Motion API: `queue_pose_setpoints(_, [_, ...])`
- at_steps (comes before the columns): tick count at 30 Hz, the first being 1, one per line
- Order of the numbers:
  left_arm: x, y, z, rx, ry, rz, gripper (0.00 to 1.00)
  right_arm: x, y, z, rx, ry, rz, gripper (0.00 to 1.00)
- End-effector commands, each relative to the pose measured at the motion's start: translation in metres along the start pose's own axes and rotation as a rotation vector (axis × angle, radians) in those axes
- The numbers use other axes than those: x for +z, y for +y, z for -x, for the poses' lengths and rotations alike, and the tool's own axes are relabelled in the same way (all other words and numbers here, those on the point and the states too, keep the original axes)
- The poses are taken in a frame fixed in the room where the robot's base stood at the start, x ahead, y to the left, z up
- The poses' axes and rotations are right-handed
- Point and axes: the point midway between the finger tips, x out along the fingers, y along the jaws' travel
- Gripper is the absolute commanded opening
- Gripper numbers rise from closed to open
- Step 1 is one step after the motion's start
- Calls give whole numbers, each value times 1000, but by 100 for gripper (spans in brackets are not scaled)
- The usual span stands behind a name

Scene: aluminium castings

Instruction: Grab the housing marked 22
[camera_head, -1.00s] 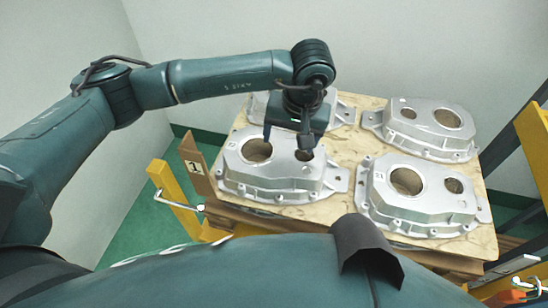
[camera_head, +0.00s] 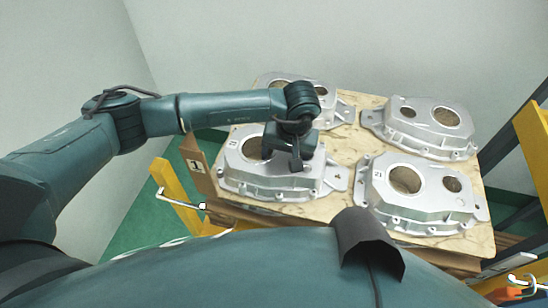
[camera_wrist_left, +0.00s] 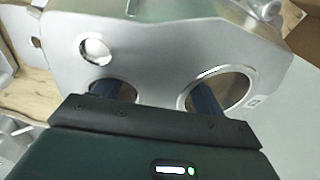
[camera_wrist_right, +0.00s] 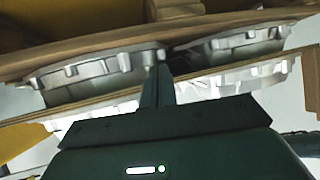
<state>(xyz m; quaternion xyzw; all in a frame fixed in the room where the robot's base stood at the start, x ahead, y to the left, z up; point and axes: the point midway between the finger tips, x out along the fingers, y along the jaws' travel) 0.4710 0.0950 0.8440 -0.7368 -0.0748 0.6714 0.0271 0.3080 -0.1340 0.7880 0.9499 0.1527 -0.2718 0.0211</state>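The front-left grey housing (camera_head: 262,178) lies on the board under my left gripper (camera_head: 280,158). Its small mark is too blurred to read for sure. In the left wrist view this housing (camera_wrist_left: 150,45) fills the picture. There my left gripper (camera_wrist_left: 158,95) has its fingers apart, one in the large round hole and one in the smaller hole, with the web between them. I cannot see firm contact with the web. My right gripper (camera_wrist_right: 160,85) shows only in its wrist view, with its fingers together and no part held.
Other housings are at front right (camera_head: 420,200), marked 21, rear right (camera_head: 425,125) and rear left (camera_head: 335,100), partly behind my left arm. They share a light board (camera_head: 345,150). Yellow posts (camera_head: 178,190) stand at the sides, and walls stand close behind.

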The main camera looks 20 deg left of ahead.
Motion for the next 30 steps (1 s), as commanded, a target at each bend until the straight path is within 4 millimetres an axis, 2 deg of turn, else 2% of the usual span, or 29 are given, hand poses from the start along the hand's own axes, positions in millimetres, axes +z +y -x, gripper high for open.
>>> queue_pose_setpoints(2, [0, 0, 0, 0, 0, 0, 64, 0, 0, 0, 0, 0, 0, 0])
queue_pose_setpoints(25, [0, 0, 1, -1, 1, 1, 1, 1, 0, 0, -3, -3, 6, 0])
queue_pose_setpoints(30, [0, 0, 1, -3, 1, 1, 0, 1, 0, 0, -3, -3, 6, 0])
